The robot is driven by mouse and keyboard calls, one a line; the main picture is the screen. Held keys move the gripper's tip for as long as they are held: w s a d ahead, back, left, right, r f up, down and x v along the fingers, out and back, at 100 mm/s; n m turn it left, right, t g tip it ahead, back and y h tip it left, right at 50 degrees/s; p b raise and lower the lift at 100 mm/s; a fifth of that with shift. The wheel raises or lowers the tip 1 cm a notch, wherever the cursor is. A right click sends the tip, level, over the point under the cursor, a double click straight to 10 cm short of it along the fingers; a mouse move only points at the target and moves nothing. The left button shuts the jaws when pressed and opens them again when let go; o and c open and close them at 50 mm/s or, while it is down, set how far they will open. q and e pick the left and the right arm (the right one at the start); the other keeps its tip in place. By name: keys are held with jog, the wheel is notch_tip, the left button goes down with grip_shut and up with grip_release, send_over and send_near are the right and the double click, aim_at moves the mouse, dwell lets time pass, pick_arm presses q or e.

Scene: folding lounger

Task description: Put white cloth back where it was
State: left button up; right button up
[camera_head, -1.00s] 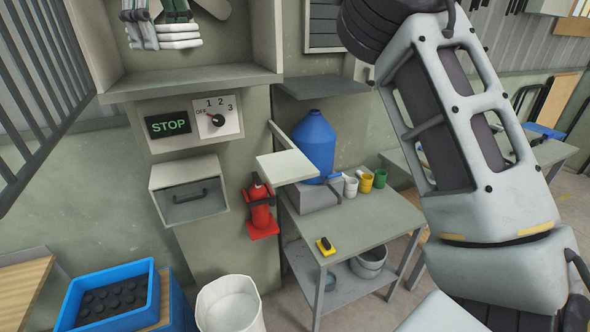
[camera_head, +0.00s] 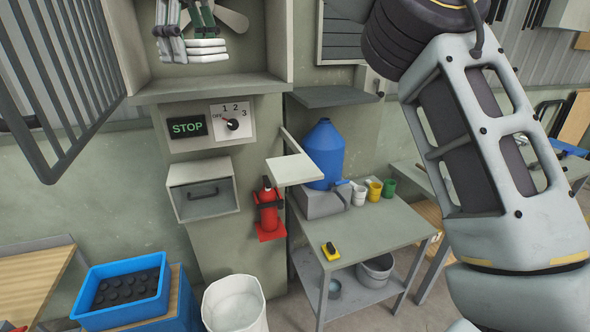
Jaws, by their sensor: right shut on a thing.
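My right arm rises on the right and leaves the frame at the top. What looks like my right gripper (camera_head: 186,45), grey and dark green, hangs into the view at the upper left, in front of an open wall alcove; its upper part is cut off. It is shut on a white layered thing that seems to be the white cloth (camera_head: 208,48), above the alcove's ledge (camera_head: 205,91). I cannot tell whether the cloth touches anything else. My left gripper is out of view.
A red extinguisher (camera_head: 268,212), a metal table (camera_head: 375,240), a white bin (camera_head: 234,308) and a blue crate (camera_head: 119,318) stand lower. A barred panel (camera_head: 50,90) is at left.

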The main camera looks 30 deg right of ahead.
jog(key=shift+s+f, duration=0.25)
jog(key=shift+w+d+f+n, duration=0.15)
jog(key=shift+f+n, duration=0.1)
jog(key=shift+f, duration=0.2)
jog(key=shift+w+d+f+n, duration=0.1)
jog(key=shift+f+n, duration=0.15)
jog(key=shift+f, duration=0.15)
jog(key=s+d+f+n, duration=0.1)
jog(key=d+f+n, duration=0.2)
jog(key=f+n, duration=0.6)
jog(key=d+f+n, duration=0.3)
jog(key=f+n, duration=0.6)
jog(key=f, duration=1.7)
jog(key=s+d+f+n, duration=0.1)
jog(key=d+f+n, duration=0.2)
jog(key=f+n, duration=0.7)
notch_tip(320, 180, down, 8)
jog(key=shift+s+d+f, duration=0.1)
jog(key=shift+s+d, duration=0.15)
jog(key=shift+s, duration=0.1)
jog(key=shift+a, duration=0.15)
jog(key=shift+d, duration=0.25)
jog(key=shift+f+b, duration=1.55)
jog(key=shift+b, duration=0.1)
jog(key=shift+f+b, duration=0.5)
jog(key=shift+f, duration=0.05)
